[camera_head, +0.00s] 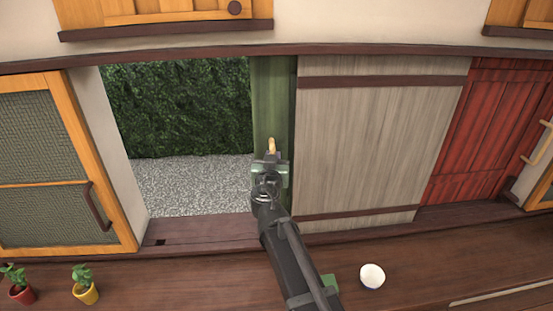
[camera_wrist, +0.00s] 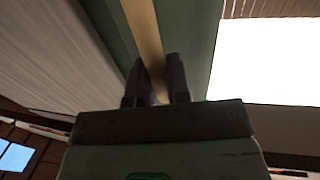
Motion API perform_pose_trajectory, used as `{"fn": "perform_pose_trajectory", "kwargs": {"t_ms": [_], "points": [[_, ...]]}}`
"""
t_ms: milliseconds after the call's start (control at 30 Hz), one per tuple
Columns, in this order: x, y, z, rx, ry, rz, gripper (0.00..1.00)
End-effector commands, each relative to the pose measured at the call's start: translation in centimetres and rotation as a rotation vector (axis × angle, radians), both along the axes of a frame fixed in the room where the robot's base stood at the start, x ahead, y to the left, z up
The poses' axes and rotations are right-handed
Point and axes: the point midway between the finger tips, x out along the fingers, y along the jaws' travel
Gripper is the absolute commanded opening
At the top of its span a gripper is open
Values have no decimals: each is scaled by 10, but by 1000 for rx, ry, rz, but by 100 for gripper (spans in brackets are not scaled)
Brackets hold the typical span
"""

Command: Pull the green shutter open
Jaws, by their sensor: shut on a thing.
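The green shutter (camera_head: 268,85) shows as a narrow upright strip between the open gap and the grey wooden panel; much of it seems to be behind that panel. In the wrist view the green shutter (camera_wrist: 202,35) fills the upper middle. Its light wooden handle (camera_head: 272,145) is a thin vertical bar, also in the wrist view (camera_wrist: 144,30). My gripper (camera_head: 271,157) is at the handle, its two dark fingers (camera_wrist: 156,75) on either side of the bar and shut on it. The lower shutter is hidden by my arm.
Left of the shutter, the wide opening (camera_head: 180,130) shows a hedge and gravel. The grey panel (camera_head: 375,140) and a red shutter (camera_head: 485,130) stand to the right. A white bowl (camera_head: 372,275) and two potted plants (camera_head: 86,290) sit on the wooden surface.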

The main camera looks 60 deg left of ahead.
Motion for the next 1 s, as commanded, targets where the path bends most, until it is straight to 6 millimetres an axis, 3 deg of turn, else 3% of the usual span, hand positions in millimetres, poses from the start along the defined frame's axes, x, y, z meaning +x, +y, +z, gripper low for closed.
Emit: {"fn": "perform_pose_trajectory", "kwargs": {"t_ms": [200,233,367,733,1000], "points": [[0,-1,0,0,0,-2,0],[0,-1,0,0,0,-2,21],[1,0,0,0,0,-2,41],[-5,-7,0,0,0,-1,41],[-43,-54,0,0,0,1,41]]}}
